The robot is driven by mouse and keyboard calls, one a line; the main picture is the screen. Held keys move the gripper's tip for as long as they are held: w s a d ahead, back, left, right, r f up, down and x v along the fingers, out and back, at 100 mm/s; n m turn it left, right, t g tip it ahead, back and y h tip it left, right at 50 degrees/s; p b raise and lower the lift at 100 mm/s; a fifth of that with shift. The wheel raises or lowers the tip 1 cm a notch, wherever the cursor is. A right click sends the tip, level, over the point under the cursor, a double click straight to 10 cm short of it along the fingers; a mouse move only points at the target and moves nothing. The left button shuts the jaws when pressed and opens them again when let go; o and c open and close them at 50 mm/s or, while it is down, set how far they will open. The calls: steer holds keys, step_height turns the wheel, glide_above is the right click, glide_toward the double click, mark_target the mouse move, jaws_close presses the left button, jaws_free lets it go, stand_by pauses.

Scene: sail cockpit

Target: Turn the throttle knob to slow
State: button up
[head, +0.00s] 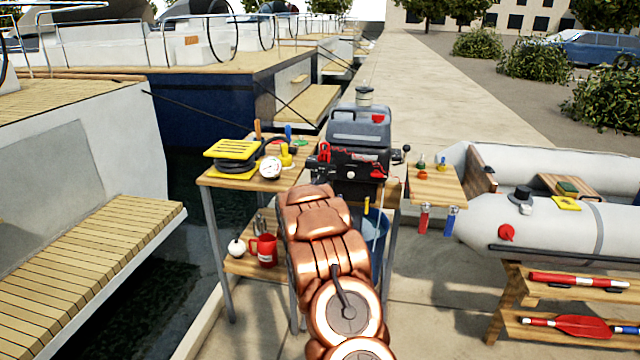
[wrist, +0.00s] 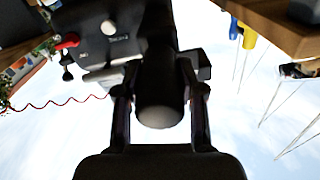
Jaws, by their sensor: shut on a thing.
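The outboard motor (head: 358,130), grey on top with a dark front, stands clamped at the middle of the wooden stand. In the wrist view a dark round knob (wrist: 160,112), which I take for the throttle knob, points toward the camera. My gripper (wrist: 159,72) has one finger on each side of it and is shut on it. The knob's marks and its turn angle cannot be read. A dark panel (wrist: 108,35) with small pale lettering, too small to read, lies beyond it. In the head view my arm hides most of the gripper and the knob.
A red part (wrist: 68,41) and a red coiled cord (wrist: 60,104) are left of the fingers. The left shelf holds a yellow item (head: 230,149) and a white gauge (head: 270,168). An inflatable boat (head: 545,225) is at right.

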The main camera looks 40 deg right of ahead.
steer(key=shift+f, duration=0.1)
stand_by(0.3)
steer(key=o, duration=1.1)
steer(key=shift+o, duration=0.2)
steer(key=v, duration=1.2)
steer(key=shift+a, duration=0.1)
